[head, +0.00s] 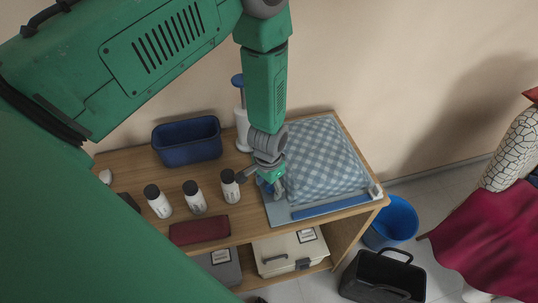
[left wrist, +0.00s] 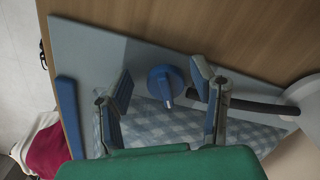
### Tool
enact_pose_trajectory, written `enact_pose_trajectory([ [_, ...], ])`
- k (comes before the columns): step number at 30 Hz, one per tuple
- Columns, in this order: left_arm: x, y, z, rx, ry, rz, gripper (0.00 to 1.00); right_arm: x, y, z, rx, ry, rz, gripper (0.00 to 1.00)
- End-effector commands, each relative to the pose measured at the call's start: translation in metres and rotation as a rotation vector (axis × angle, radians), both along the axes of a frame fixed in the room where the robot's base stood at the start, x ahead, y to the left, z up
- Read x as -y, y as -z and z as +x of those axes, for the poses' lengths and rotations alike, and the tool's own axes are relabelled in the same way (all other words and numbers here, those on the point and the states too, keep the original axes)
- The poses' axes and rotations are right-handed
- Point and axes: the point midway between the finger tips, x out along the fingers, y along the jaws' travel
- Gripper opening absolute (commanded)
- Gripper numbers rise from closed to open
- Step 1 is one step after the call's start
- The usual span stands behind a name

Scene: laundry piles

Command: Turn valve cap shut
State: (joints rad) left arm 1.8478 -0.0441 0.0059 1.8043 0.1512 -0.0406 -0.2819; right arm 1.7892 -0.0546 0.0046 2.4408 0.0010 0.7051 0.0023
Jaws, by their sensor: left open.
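A bag of blue-and-white checked fabric (head: 325,160) lies on the right part of the wooden table, with a flat grey-blue margin and a blue strip (head: 330,207) along its near side. In the left wrist view, a round blue valve cap (left wrist: 164,80) with a raised grip bar sits on the bag's flat margin. My left gripper (head: 272,178) reaches down over the bag's left side and hides most of the cap in the head view. In the left wrist view, the left gripper (left wrist: 163,77) is open, with one finger on each side of the cap; contact is unclear. My right gripper is not in view.
A white pump (head: 242,128) with a blue handle stands behind; a dark hose (left wrist: 255,105) runs beside the left gripper. Several white bottles (head: 194,197), a blue basket (head: 187,142) and a dark red folded cloth (head: 200,229) are left. A blue bucket (head: 395,222) stands on the floor.

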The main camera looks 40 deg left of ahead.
Motion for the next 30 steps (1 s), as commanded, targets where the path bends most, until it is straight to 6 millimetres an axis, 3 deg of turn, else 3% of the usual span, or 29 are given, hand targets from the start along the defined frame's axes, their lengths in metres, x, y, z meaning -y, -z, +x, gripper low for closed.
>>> enact_pose_trajectory([
  [7,-0.0004,0.0007,0.0002,0.0,0.0,0.0,0.51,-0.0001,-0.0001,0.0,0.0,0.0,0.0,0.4],
  [11,-0.0004,0.0005,0.0003,0.0,0.0,0.0,0.05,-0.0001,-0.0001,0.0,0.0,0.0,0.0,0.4],
  [12,-0.0005,0.0005,0.0004,0.0,-0.001,0.001,0.03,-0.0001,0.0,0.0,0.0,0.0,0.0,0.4],
  [30,-0.0001,-0.0002,0.0015,0.003,-0.013,0.0,0.03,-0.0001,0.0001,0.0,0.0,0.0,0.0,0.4],
])
